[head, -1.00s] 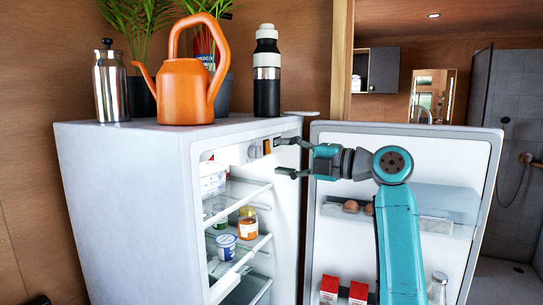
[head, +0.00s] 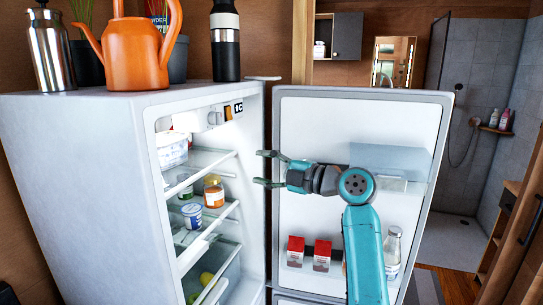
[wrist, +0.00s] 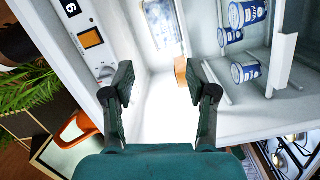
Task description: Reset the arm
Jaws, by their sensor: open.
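My gripper (head: 262,169) is open and empty in the head view, at the opening of the fridge between the fridge body and its open door. Its fingers point left toward the shelves. In the wrist view my gripper (wrist: 160,95) shows two spread fingers with nothing between them. The fridge (head: 85,150) stands open at the left, and its door (head: 300,120) is swung wide to the right, behind my teal arm.
On top stand an orange watering can (head: 135,55), a black bottle (head: 226,45) and a steel press (head: 50,50). Red cartons (head: 321,255) and a glass bottle (head: 392,250) sit in the door.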

